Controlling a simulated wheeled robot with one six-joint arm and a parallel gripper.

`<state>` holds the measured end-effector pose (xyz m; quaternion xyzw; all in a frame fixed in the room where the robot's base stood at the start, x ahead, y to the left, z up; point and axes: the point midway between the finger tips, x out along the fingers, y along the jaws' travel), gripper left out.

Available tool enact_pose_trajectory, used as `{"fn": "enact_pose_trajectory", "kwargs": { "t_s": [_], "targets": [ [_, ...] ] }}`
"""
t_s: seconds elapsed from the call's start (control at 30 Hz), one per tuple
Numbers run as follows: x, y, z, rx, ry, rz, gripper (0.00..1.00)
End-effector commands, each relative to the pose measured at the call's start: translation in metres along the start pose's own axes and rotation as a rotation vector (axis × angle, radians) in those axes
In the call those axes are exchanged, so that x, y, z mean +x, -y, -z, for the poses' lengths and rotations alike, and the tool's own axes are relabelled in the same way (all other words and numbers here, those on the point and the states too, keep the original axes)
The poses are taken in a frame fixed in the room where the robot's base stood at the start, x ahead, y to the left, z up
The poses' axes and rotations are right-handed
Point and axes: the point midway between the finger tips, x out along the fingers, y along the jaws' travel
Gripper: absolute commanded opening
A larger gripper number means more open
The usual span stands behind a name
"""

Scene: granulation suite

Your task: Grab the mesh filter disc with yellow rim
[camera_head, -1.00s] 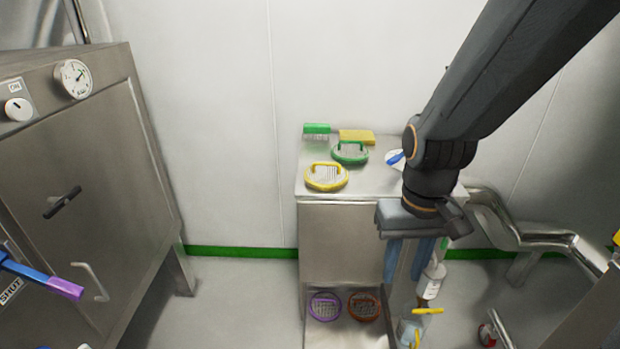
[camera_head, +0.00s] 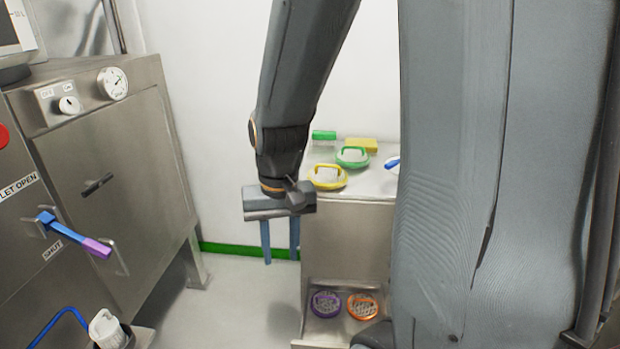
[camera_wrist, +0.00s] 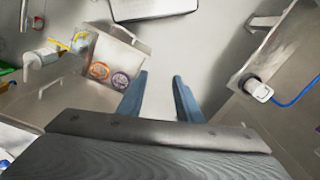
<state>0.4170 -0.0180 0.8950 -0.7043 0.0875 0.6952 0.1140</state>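The mesh filter disc with yellow rim (camera_head: 327,177) lies on top of the steel cabinet (camera_head: 345,240), near its front left edge, with its handle upward. My gripper (camera_head: 281,258) is open and empty, pointing down, in front and to the left of the cabinet in the head view. Part of my arm stands close to the disc's left side in that picture. In the wrist view, my gripper's two fingers (camera_wrist: 160,82) are spread apart with floor beyond them. The yellow-rimmed disc cannot be made out in the wrist view.
A green-rimmed disc (camera_head: 352,157), a green brush (camera_head: 324,136) and a yellow block (camera_head: 362,145) are also on the cabinet top. Purple (camera_head: 325,303) and orange (camera_head: 362,306) discs lie on the low shelf. A steel machine with a protruding blue-purple lever (camera_head: 75,233) stands left.

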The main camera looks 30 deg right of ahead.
Motion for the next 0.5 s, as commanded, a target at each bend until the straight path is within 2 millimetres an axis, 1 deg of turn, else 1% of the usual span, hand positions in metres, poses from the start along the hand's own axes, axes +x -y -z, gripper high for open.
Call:
{"fn": "enact_pose_trajectory", "kwargs": {
  "t_s": [0.03, 0.07, 0.1, 0.17, 0.2, 0.27, 0.3, 0.37, 0.4, 0.47, 0.5],
  "targets": [
    [-0.008, -0.008, 0.029, 0.138, -0.005, 0.017, 0.32],
    [-0.012, -0.013, 0.046, 0.23, -0.009, 0.03, 0.32],
    [-0.017, -0.021, 0.071, 0.362, -0.012, 0.049, 0.32],
    [-0.024, -0.037, 0.11, 0.568, -0.016, 0.082, 0.32],
    [-0.028, -0.05, 0.134, 0.704, -0.016, 0.105, 0.32],
    [-0.034, -0.073, 0.17, 0.907, -0.016, 0.142, 0.32],
    [-0.036, -0.09, 0.193, 1.04, -0.013, 0.168, 0.32],
    [-0.041, -0.119, 0.225, 1.236, -0.009, 0.21, 0.32],
    [-0.043, -0.139, 0.244, 1.359, -0.004, 0.239, 0.32],
    [-0.046, -0.169, 0.269, 1.532, 0.005, 0.282, 0.32],
    [-0.048, -0.188, 0.283, 1.637, 0.013, 0.31, 0.32]
  ]
}}
